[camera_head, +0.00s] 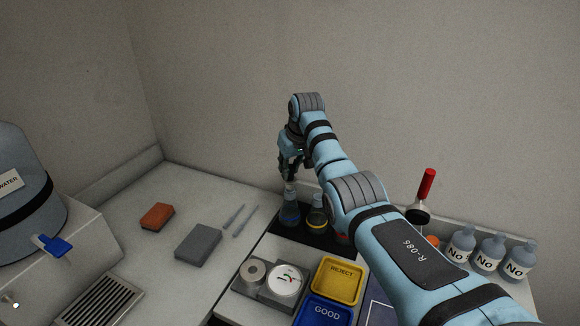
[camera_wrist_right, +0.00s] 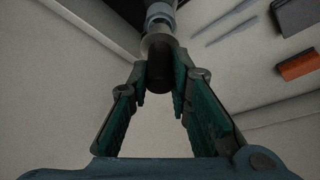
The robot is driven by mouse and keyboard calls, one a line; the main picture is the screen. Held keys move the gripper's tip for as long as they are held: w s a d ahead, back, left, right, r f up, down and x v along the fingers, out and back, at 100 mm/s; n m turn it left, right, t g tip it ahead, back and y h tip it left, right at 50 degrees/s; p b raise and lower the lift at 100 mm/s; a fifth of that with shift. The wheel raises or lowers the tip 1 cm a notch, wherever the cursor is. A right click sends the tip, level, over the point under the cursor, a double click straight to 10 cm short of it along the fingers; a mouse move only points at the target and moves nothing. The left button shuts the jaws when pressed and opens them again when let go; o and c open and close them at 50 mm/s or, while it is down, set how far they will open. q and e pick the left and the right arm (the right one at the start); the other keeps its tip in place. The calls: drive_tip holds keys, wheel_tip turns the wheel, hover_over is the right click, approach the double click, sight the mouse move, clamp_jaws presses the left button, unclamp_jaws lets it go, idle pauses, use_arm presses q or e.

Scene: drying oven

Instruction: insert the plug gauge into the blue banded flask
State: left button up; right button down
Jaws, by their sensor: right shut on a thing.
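My right gripper (camera_head: 288,170) is above the blue banded flask (camera_head: 290,212) and points down. It is shut on the plug gauge (camera_head: 290,186), whose pale lower part shows just over the flask's neck. In the right wrist view the gauge's dark handle (camera_wrist_right: 159,75) stands between the fingers of my right gripper (camera_wrist_right: 160,85), with a grey collar beyond. The flask (camera_wrist_right: 160,12) lies in line past the collar. I cannot tell how far the gauge's tip is in the neck. My left gripper is out of view.
A yellow banded flask (camera_head: 317,220) stands close to the right on the same dark mat (camera_head: 300,233). In front are a yellow REJECT tray (camera_head: 338,281), a blue GOOD tray (camera_head: 324,312) and a dial gauge (camera_head: 285,280). Several bottles (camera_head: 489,254) stand at right.

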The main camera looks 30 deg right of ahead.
drive_tip(key=shift+f, duration=1)
drive_tip(key=c, duration=0.9)
unclamp_jaws()
drive_tip(key=shift+f, duration=0.1)
wheel_tip(320, 180, up, 8)
drive_tip(key=p, duration=1)
drive_tip(key=shift+r, duration=0.2)
drive_tip(key=shift+f, duration=0.15)
drive_tip(key=shift+f, duration=0.1)
